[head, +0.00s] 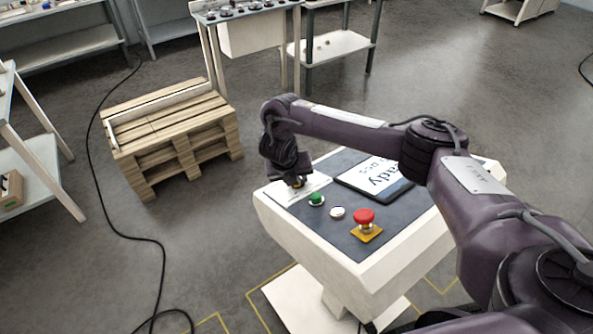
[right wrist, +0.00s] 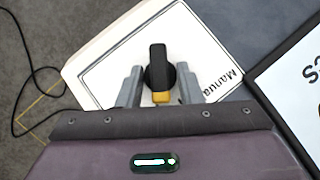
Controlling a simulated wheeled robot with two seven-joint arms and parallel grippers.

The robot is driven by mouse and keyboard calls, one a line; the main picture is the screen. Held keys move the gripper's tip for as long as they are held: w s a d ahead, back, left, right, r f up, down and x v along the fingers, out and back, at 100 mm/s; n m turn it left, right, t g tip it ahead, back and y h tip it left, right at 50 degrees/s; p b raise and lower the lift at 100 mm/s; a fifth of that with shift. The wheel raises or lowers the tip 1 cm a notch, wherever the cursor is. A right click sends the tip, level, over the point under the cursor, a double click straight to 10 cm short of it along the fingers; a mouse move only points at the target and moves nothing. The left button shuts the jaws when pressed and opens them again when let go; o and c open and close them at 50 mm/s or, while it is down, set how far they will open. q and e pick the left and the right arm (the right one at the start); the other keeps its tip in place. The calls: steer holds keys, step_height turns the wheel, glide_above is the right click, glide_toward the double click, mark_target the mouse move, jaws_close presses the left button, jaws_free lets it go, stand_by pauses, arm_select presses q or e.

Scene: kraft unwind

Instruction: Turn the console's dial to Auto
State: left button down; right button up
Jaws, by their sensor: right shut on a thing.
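The console (head: 377,249) has a slanted dark top, and its dial sits on a white label plate at the left end. In the right wrist view the dial (right wrist: 158,65) is a black knob with a yellow end toward the bottom of the picture. The word "Manual", partly cut off, is printed to its right on the plate (right wrist: 118,52); no "Auto" word shows. My right gripper (right wrist: 159,82) is shut on the dial, one grey finger on each side. In the head view my right gripper (head: 297,182) hides most of the dial. My left gripper is out of view.
Beside the dial are a green button (head: 316,198), a white button (head: 337,212), a red mushroom button (head: 364,216) on a yellow base, and a tilted screen (head: 372,179) reading "Ready". A wooden pallet stack (head: 172,130) and a black cable (head: 160,262) lie to the left.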

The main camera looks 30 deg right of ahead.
steer(key=shift+w+a+r+m+g+h+p, duration=0.1)
steer(key=shift+m+g+h+p, duration=0.2)
steer(key=shift+m+h+p, duration=0.6)
steer(key=o, duration=0.6)
steer(key=p+v, duration=0.5)
steer(key=v, duration=0.1)
steer(key=shift+w, duration=0.1)
steer(key=shift+a+r, duration=0.35)
steer(key=shift+r, duration=0.35)
